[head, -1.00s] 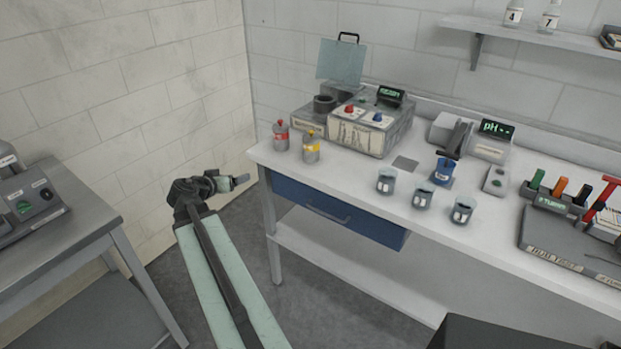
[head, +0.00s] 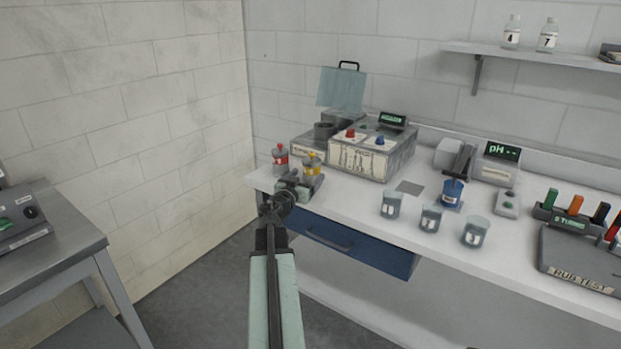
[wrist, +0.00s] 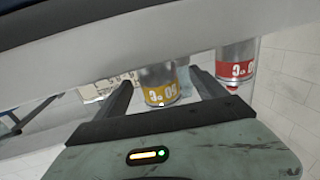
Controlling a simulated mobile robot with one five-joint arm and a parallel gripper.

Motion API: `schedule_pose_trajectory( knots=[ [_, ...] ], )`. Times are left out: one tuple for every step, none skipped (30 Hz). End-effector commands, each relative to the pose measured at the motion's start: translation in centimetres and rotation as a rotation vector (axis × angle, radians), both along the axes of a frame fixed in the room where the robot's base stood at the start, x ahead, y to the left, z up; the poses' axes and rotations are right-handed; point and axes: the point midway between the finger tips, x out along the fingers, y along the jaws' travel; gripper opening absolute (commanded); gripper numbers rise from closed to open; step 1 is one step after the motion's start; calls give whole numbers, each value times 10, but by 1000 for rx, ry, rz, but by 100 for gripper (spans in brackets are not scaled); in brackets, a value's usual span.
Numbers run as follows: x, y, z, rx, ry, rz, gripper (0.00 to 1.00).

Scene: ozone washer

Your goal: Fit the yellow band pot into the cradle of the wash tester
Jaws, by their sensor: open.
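The yellow band pot (head: 312,160) stands upright on the bench near its left end, partly hidden by my gripper (head: 302,184). In the wrist view the pot (wrist: 161,85) appears upside down, between the two open fingers of my gripper (wrist: 163,77). How deep it sits between them I cannot tell; no grip on it shows. The wash tester (head: 368,155) stands behind and right of the pot, with its clear lid (head: 341,88) raised. Its dark round cradle (head: 325,131) is at its left side and looks empty; its inside is hidden.
A red band pot (head: 280,156) stands close left of the yellow one; it also shows in the wrist view (wrist: 236,68). Several beakers (head: 391,205) stand along the bench front. A blue drawer (head: 350,243) lies under the bench edge. A side table (head: 60,245) is at left.

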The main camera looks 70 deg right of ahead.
Motion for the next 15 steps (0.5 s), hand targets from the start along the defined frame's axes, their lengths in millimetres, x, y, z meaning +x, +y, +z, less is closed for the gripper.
schedule_pose_trajectory(
  knots=[
    [-1, -12, 1, 0, 0, -2, 81],
    [-2, -18, 1, 0, 0, -3, 81],
    [-3, -25, 1, 0, 0, -2, 81],
    [-3, -31, 1, 0, 0, -2, 81],
    [-3, -35, 1, 0, 0, -2, 81],
    [-3, -38, 1, 0, 0, -1, 81],
    [-3, -39, 1, 0, 0, -1, 81],
    [-4, -39, 1, 0, 0, -1, 81],
    [-4, -39, 1, 0, 0, -1, 81],
    [-4, -38, 0, 0, 0, -1, 81],
    [-4, -38, 0, 0, 0, -1, 81],
    [-4, -38, 0, 0, 0, -1, 81],
    [-4, -38, 0, 0, 0, -1, 76],
    [-4, -38, 0, 0, 0, -1, 67],
    [-4, -38, 0, 0, 0, -1, 56]
  ],
)
